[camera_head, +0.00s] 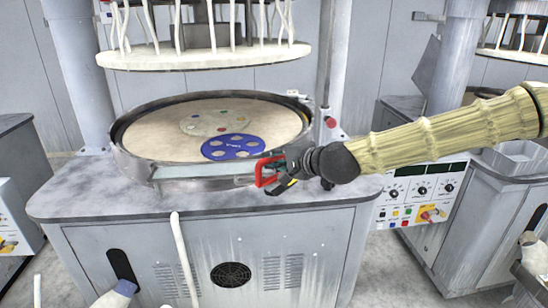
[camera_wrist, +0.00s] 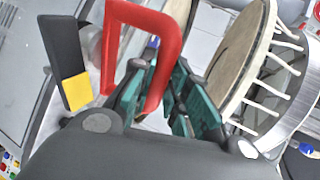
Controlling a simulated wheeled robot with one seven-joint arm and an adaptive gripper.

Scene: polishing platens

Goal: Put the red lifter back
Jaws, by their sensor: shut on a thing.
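The red lifter (camera_head: 266,173), a red loop-shaped handle, is at the front rim of the round platen machine in the head view. My gripper (camera_head: 281,170) comes in from the right and is shut on it. In the wrist view the red lifter (camera_wrist: 172,36) stands up between the teal fingers of my gripper (camera_wrist: 158,92). A black piece with a yellow end (camera_wrist: 70,65) is just left of the lifter there. Whether the lifter's lower end touches anything is hidden by the fingers.
The platen's raised metal rim (camera_head: 135,157) encloses a beige surface with a blue disc (camera_head: 233,147) and a pale disc (camera_head: 212,122). A grey worktop (camera_head: 110,193) lies in front. The upper plate with white hoses hangs above. A control panel (camera_head: 421,194) is at right.

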